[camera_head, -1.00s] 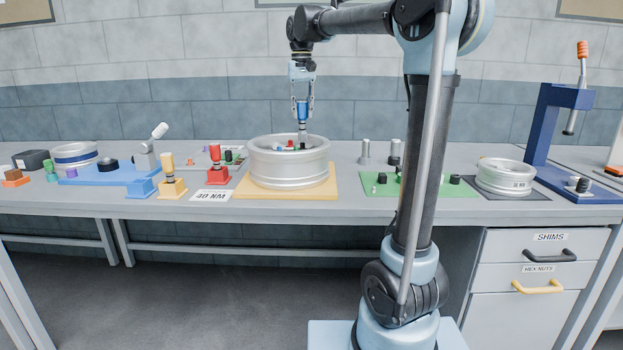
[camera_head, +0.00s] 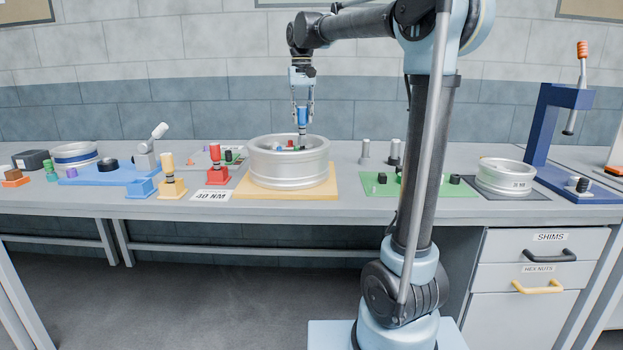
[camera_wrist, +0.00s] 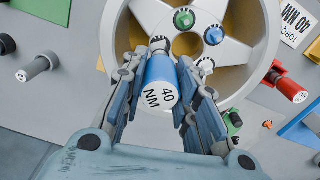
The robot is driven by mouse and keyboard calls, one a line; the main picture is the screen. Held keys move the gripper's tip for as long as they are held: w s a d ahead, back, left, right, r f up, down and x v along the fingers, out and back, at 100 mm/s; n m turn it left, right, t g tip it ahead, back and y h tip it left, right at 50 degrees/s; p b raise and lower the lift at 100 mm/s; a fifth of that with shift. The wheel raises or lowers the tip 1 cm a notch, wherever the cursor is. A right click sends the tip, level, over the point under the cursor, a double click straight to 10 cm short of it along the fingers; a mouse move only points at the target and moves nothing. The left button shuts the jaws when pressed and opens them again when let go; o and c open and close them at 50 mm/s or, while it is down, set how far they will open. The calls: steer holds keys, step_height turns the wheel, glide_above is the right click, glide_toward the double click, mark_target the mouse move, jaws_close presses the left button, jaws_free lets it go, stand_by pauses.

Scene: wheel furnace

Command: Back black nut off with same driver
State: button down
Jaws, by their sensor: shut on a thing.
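The silver wheel (camera_head: 288,172) lies flat on a tan board on the bench. My gripper (camera_head: 302,112) is above it, shut on the blue driver (camera_head: 302,116), which points down into the wheel. In the wrist view the driver (camera_wrist: 161,84) shows its "40 NM" end between my fingers. Its dark socket end (camera_wrist: 160,42) is over the wheel's face. A green-ringed nut (camera_wrist: 184,19) and a blue-ringed nut (camera_wrist: 214,35) show on the wheel. I cannot clearly make out the black nut, or whether the socket sits on it.
A red driver (camera_head: 214,156) and a yellow driver (camera_head: 167,166) stand in holders left of the wheel. A blue fixture (camera_head: 110,174) is further left. A green board (camera_head: 408,187) with pegs, a second wheel (camera_head: 505,178) and a blue press (camera_head: 545,135) are right.

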steer(key=shift+f, duration=0.55)
steer(key=c, duration=1.2)
jaws_free()
steer(key=shift+r, duration=0.15)
